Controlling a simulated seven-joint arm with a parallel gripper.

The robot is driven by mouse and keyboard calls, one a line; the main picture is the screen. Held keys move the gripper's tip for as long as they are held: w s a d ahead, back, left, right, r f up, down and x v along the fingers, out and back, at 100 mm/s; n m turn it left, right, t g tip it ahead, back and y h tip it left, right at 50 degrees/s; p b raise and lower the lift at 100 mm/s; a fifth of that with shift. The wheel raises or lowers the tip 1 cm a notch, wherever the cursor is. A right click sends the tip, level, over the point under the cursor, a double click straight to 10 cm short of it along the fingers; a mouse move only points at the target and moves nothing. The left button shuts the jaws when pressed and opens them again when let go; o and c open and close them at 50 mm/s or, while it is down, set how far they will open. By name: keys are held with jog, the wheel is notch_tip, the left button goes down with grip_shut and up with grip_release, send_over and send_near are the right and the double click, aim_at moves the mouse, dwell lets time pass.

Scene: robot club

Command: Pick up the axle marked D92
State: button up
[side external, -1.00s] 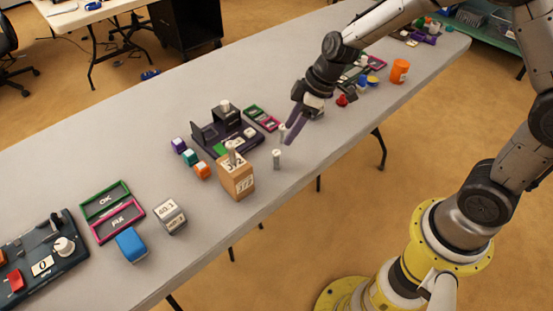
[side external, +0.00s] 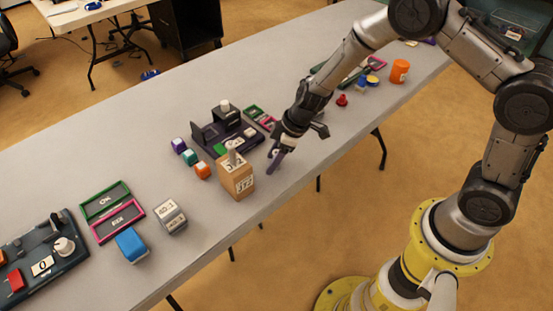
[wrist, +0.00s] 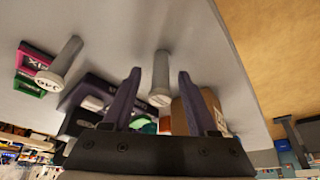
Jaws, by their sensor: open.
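In the wrist view a pale grey axle (wrist: 161,75) shows between my two purple fingers, apart from both; the mark on its end is too small to read. I cannot tell which one is D92. My gripper (side external: 273,160) is open and empty, low over the table near its front edge. It hides most of the loose axles in the side view.
A wooden block (side external: 238,184) holding grey pieces stands close to the left of my gripper. Behind it are a dark fixture (side external: 212,144) and small cubes (side external: 202,170). Green and pink trays (side external: 263,118) lie behind my gripper.

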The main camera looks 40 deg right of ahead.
jog(key=shift+a+f, duration=0.1)
jog(key=shift+f, duration=0.15)
grip_shut()
jog(key=shift+w+r, duration=0.1)
jog(key=shift+r, duration=0.05)
